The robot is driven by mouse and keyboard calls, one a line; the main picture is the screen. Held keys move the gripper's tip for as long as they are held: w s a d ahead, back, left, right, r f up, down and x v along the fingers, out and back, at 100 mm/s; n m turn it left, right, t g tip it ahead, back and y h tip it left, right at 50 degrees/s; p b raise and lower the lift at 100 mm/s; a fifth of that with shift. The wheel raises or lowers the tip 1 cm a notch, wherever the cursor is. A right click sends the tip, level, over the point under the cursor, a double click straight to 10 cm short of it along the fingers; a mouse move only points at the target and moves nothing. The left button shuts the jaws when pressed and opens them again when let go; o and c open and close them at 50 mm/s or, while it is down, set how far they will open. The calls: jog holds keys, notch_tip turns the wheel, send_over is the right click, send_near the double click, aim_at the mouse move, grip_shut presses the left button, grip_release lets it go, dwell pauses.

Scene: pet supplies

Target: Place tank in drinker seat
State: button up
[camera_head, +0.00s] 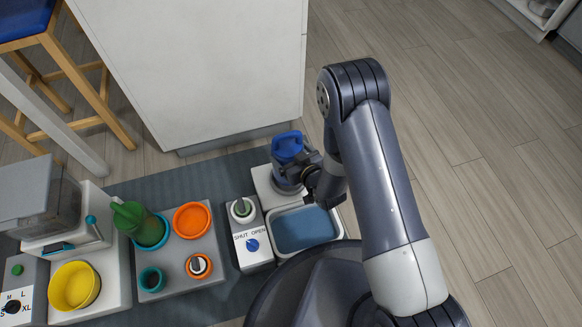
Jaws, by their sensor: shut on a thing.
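The tank has a blue top (287,146) and a grey lower part. My gripper (308,172) is shut on it from the right, with the jaws around its side. The tank looks upright, over the white back part of the drinker (262,181). I cannot tell whether its bottom rests in the seat or is a little above it, because the gripper and the tank itself hide that spot. In front of the tank is the drinker's basin with a blue inside (303,229).
Left of the drinker is a white SHUT/OPEN valve box (250,247). A yellow bowl (74,286) stands by a feeder. A white cabinet (200,65) rises behind the mat (180,177).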

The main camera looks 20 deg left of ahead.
jog(key=shift+f+b, duration=0.85)
jog(key=shift+f, duration=1.3)
jog(key=shift+f, duration=0.2)
jog(key=o, duration=1.2)
jog(key=shift+c, duration=0.2)
jog(key=shift+r, duration=0.1)
jog(key=p+v, duration=0.3)
jog(key=v, duration=0.9)
jog(key=shift+p, duration=0.35)
jog(key=shift+r, duration=0.1)
